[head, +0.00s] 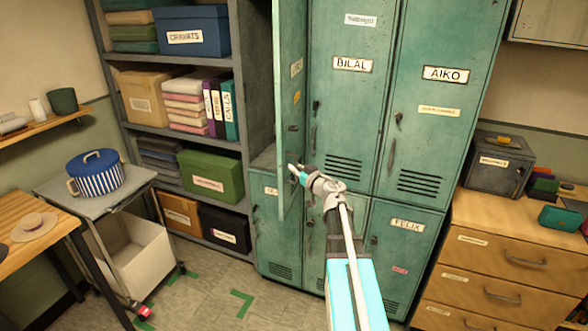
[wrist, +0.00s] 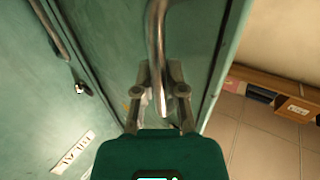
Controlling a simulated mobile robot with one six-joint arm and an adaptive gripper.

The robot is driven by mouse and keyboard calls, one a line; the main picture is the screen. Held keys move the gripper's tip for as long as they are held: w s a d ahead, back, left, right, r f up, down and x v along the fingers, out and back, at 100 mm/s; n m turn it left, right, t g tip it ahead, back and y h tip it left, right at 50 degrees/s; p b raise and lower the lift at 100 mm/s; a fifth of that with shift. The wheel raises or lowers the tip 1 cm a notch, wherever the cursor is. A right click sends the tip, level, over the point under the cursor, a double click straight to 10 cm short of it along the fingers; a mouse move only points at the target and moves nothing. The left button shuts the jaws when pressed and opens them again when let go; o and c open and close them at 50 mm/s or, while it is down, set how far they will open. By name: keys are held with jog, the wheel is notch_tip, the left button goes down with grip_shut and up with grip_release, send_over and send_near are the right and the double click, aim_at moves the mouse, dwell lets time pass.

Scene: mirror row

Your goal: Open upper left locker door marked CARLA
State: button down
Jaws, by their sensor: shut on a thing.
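The upper left locker door (head: 287,90) stands swung outward, seen nearly edge-on in the head view. Its free edge is on the left, and part of the dark locker interior (head: 258,60) shows beside it. The name label (head: 297,67) on its face is too foreshortened to read. My gripper (head: 294,170) is at the lower part of this door's face. In the wrist view my gripper (wrist: 162,95) is shut on the door's vertical metal handle (wrist: 157,40), with the handle's end between the fingers.
The BILAL door (head: 340,110) and AIKO door (head: 440,100) look closed, right of the open door. Shelves with boxes (head: 190,37) stand left. A wheeled cart (head: 110,185) is at the left, drawers (head: 500,255) at the right. Floor (head: 215,295) is free at front left.

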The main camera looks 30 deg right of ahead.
jog(key=c, duration=0.7)
grip_release()
jog(key=shift+s+a, duration=0.1)
jog(key=shift+a, duration=0.1)
jog(key=shift+d, duration=0.1)
jog(key=shift+s+d, duration=0.3)
jog(key=shift+s, duration=1.65)
jog(key=shift+s+d, duration=0.35)
jog(key=shift+s, duration=1.65)
jog(key=shift+s+d, duration=0.3)
jog(key=shift+s, duration=1.65)
jog(key=shift+w+r, duration=0.1)
